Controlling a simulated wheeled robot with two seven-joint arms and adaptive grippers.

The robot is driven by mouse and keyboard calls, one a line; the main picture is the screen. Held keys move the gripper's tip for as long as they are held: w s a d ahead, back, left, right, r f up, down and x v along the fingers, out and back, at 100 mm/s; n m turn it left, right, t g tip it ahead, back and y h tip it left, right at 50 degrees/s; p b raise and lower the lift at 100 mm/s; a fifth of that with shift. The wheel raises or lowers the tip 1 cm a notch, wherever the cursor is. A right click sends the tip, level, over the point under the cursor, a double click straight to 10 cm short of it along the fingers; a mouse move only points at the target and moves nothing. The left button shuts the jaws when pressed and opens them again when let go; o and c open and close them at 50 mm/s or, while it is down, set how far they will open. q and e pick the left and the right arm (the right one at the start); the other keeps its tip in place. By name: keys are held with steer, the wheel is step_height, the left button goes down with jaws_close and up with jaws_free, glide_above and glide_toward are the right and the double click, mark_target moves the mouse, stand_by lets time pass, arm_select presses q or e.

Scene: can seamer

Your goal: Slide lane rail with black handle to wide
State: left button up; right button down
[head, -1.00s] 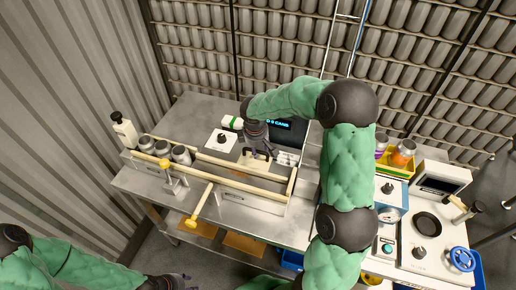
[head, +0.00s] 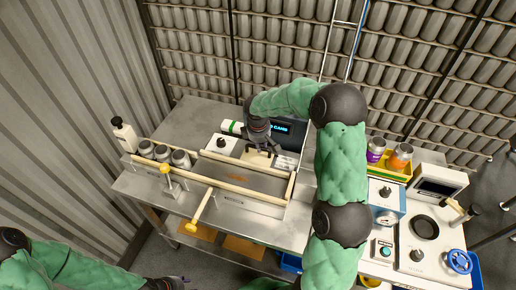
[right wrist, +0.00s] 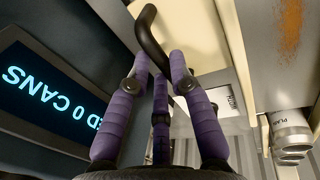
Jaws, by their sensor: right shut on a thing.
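The lane rail (head: 245,166) is a pale cream bar along the far side of the lane on the steel table. Its black handle (right wrist: 152,38) is a bent dark bar, seen in the right wrist view. My right gripper (right wrist: 162,68), with purple fingers, is shut on this handle; it also shows in the head view (head: 263,148), where it largely hides the handle. The near rail (head: 225,187) runs opposite, with yellow knobs. My left gripper (head: 168,283) is at the bottom edge of the head view, partly cut off, away from the rails.
Several cans (head: 163,153) stand at the lane's left end, beside a white bottle (head: 123,133). A display (head: 281,130) stands behind my right gripper. A yellow tray (head: 391,170) with jars and a white machine (head: 422,232) are at right. The lane's middle is bare.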

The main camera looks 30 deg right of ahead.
steer(key=shift+w+d+r, duration=0.1)
steer(key=c, duration=1.6)
jaws_free()
steer(key=o, duration=0.5)
steer(key=shift+d, duration=0.1)
steer(key=shift+w, duration=0.1)
step_height(320, 180, up, 12)
steer(key=s+a, duration=0.1)
steer(key=shift+s+a+f, duration=0.2)
steer(key=shift+s+a, duration=0.1)
steer(key=shift+a, duration=0.1)
